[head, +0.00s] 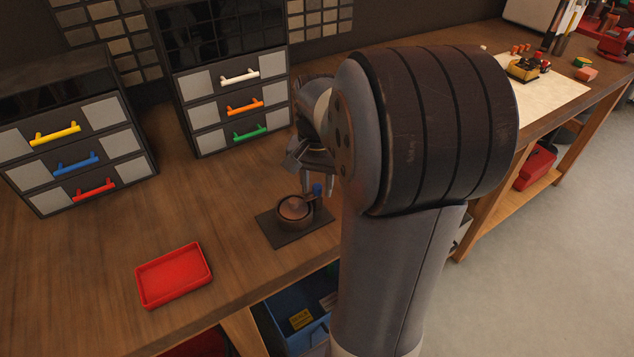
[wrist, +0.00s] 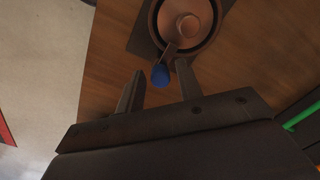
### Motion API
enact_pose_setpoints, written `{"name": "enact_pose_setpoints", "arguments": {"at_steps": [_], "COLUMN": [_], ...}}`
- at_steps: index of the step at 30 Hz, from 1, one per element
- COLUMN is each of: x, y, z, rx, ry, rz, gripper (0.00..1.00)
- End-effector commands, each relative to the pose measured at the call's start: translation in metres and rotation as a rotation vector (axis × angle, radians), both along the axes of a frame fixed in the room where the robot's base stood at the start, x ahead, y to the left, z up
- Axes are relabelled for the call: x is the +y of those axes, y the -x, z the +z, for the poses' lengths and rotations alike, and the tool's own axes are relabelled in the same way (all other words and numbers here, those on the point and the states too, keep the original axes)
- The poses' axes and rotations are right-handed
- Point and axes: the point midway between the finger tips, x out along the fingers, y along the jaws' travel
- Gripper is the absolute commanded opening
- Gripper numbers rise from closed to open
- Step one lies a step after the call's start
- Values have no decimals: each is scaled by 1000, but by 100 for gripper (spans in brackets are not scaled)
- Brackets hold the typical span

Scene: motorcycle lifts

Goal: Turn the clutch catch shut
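The clutch (head: 294,208) is a round copper-brown part on a dark square plate (head: 272,236) on the workbench. Its catch is a short lever ending in a blue knob (head: 317,189). In the wrist view the clutch (wrist: 207,38) is at the top, and the blue knob (wrist: 160,75) points down from its rim toward my gripper. My gripper (wrist: 158,78) is open, its two fingers apart on either side of the blue knob in the picture. I cannot tell whether either finger touches it. In the head view my gripper (head: 318,184) points down just behind the clutch, and my arm hides part of this area.
A red tray (head: 206,282) lies on the bench at front left. Drawer cabinets with coloured handles stand behind, the nearer one (head: 218,110) close to my gripper. A blue bin (head: 290,313) sits below the bench edge. The bench left of the clutch is clear.

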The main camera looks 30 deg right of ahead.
Motion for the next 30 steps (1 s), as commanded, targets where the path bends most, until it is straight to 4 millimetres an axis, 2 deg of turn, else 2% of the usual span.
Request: {"name": "enact_pose_setpoints", "arguments": {"at_steps": [11, 14, 24, 30], "x": [0, 0, 0, 0], "y": [0, -1, 0, 0], "z": [4, 16, 82, 104], "rx": [-2, -4, -4, -2], "ry": [1, 1, 1, 1], "rz": [1, 1, 1, 0], "gripper": [41, 41, 41, 41]}}
